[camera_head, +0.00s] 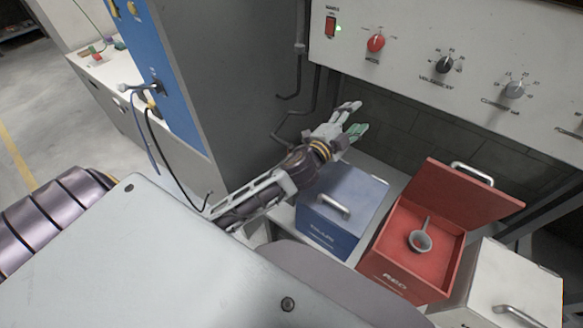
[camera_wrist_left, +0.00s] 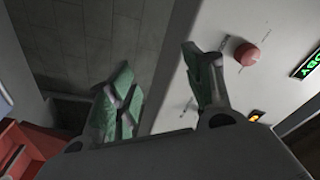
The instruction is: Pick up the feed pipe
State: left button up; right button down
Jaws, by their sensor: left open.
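A grey funnel-shaped piece with a thin stem (camera_head: 421,240) lies in the open red box (camera_head: 378,262). It is the only pipe-like loose piece I see, but I cannot tell for sure that it is the feed pipe. My left gripper (camera_head: 353,119) is open and empty. It is above and behind the closed blue box, left of the red box and apart from the grey piece. In the left wrist view its two green-padded fingers (camera_wrist_left: 158,72) are spread, with nothing between them. My right gripper is not in view.
The closed blue box (camera_head: 345,203) stands left of the red box, whose lid (camera_head: 462,192) is tilted up at the back. A closed white box (camera_head: 510,280) stands at right. A control panel (camera_head: 470,65) with knobs overhangs the back. A grey cabinet (camera_head: 235,80) stands left.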

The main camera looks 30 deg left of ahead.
pick_arm(q)
jog(key=s+d+r+m+g+h, duration=0.2)
jog(key=d+m+g+h, duration=0.4)
jog(key=m, duration=0.6)
jog(key=s+d+r+m+g+h, duration=0.2)
jog(key=d+m+g+h, duration=0.2)
jog(key=d+m+h, duration=0.55)
jog(key=a+f+m+g+y, duration=0.7)
jog(key=a+f+m+y, duration=0.45)
jog(key=a+f, duration=0.3)
jog(key=a+g+y, duration=0.1)
jog(key=a+y, duration=0.6)
jog(key=a, duration=1.2)
jog(key=shift+w+r+n+y, duration=0.2)
jog(key=shift+r+n+y, duration=0.1)
jog(key=shift+r+n, duration=0.15)
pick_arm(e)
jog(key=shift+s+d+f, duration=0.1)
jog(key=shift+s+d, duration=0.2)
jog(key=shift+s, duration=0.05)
pick_arm(q)
jog(key=shift+a+f, duration=0.1)
